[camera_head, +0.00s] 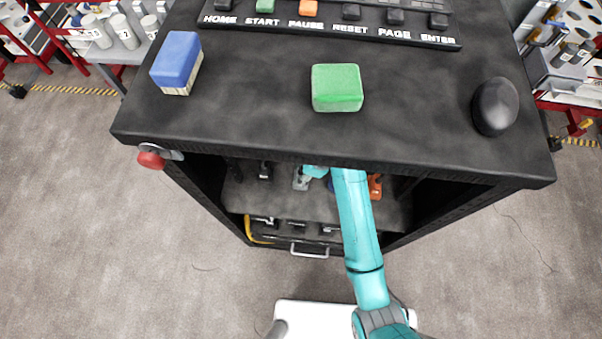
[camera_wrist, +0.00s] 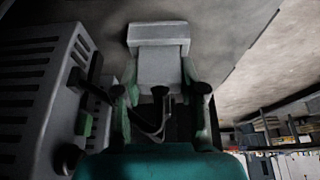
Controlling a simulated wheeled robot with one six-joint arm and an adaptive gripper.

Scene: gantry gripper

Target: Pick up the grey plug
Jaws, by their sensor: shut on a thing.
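The grey plug (camera_wrist: 158,50) shows in the wrist view as a pale block with a wider cap at its far end. My gripper (camera_wrist: 162,92) is shut on it, with one finger on each side. In the head view my teal arm reaches under the black cabinet top into the shelf space. A grey piece (camera_head: 301,180) shows there beside the arm's teal end; I cannot tell whether it is the plug or part of my gripper. The top's front edge hides most of the gripper.
Black items (camera_head: 265,170) stand left of the arm, an orange item (camera_head: 375,185) right of it. The cabinet top (camera_head: 420,120) lies close above. A slatted grey box (camera_wrist: 35,95) is close on the left in the wrist view. A drawer (camera_head: 300,228) sits below.

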